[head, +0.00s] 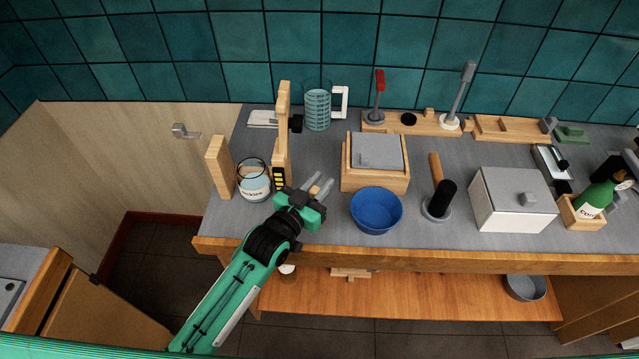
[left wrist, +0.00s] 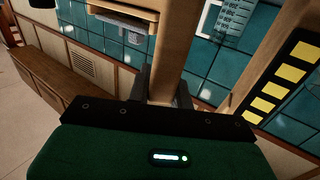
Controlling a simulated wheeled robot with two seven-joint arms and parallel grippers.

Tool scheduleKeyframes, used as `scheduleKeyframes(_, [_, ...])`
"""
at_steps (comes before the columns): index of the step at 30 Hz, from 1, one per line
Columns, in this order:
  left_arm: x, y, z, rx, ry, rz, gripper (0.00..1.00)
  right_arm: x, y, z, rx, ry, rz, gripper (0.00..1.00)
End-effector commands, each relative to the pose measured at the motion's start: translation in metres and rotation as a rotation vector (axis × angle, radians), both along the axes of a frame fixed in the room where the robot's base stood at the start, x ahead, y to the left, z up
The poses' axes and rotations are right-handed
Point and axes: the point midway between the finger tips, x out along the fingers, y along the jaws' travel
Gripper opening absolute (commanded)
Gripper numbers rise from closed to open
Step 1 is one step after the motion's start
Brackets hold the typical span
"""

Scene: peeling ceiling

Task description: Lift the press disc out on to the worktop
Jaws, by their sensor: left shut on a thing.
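A clear glass jar (head: 254,181) with a dark rim and a label stands at the left of the worktop. Pale contents show inside. I cannot clearly make out the press disc. My left gripper (head: 319,184) is to the right of the jar, in front of a tall wooden post (head: 283,120). In the left wrist view a pale wooden piece (left wrist: 174,50) rises between its fingers, and they are shut on it. I cannot tell what its hidden end joins. My right gripper is not in view.
A short wooden board (head: 218,168) stands left of the jar. A blue bowl (head: 376,211) and a wooden box (head: 375,182) with a grey lid are on the right. A black-headed tool (head: 438,198) stands beyond. Bare worktop (head: 330,226) shows left of the bowl.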

Motion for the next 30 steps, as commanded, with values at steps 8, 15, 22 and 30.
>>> scheduleKeyframes(8, [0.0,0.0,-0.0028,0.0,0.0,0.0,0.0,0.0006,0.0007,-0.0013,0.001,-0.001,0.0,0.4])
scheduleKeyframes(15, [0.0,0.0,-0.0063,-0.001,-0.001,0.0,0.0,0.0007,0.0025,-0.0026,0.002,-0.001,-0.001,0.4])
scheduleKeyframes(22, [0.0,0.0,-0.0066,-0.001,-0.001,0.0,0.46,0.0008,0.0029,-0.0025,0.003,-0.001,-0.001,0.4])
scheduleKeyframes(30, [-0.001,0.0006,-0.0074,0.0,0.0,0.0,0.46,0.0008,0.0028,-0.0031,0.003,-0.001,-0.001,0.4])
